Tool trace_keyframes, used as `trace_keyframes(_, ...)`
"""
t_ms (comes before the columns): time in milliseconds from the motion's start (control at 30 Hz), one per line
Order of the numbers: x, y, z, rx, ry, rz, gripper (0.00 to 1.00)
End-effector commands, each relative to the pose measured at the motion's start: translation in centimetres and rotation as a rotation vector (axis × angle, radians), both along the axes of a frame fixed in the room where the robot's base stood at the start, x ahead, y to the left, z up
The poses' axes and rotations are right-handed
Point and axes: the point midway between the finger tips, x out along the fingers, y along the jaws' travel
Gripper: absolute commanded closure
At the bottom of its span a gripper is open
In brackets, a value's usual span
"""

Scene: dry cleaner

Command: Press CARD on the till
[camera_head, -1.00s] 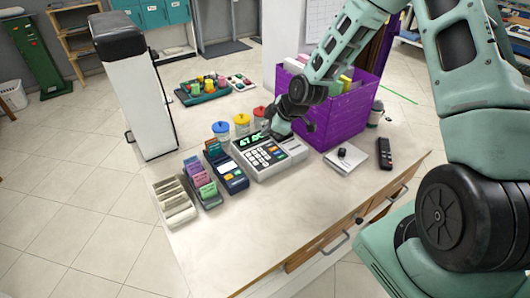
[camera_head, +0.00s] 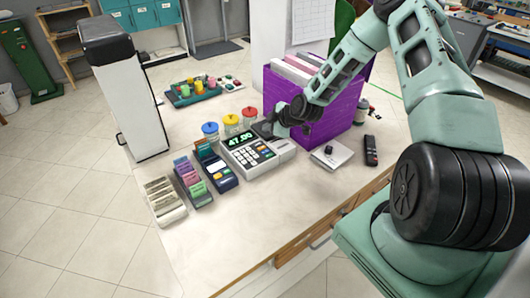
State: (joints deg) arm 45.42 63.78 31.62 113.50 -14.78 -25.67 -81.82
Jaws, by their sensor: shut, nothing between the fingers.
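The till (camera_head: 283,155) is a pale grey machine with a keypad on the white counter. Its green display (camera_head: 240,140) reads 47.00. The keypad (camera_head: 255,153) has white keys and a few coloured ones; their labels are too small to read, so I cannot tell which is CARD. My gripper (camera_head: 264,131) is shut and empty, at the back right part of the till, just right of the display. I cannot tell whether its tips touch the till. The keypad is in clear view in front of it.
A purple box (camera_head: 320,128) of folders stands close to the right of my gripper. Lidded jars (camera_head: 211,135) stand behind. A black remote (camera_head: 371,150) lies right. The front counter is clear.

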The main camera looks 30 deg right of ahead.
Motion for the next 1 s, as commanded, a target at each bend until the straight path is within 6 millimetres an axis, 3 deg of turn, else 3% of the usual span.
trace_keyframes(500,0.0,0.0,-7.1,0.0,0.001,0.0,1.0)
trace_keyframes(1000,0.0,0.0,-8.2,0.001,0.0,-0.001,1.0)
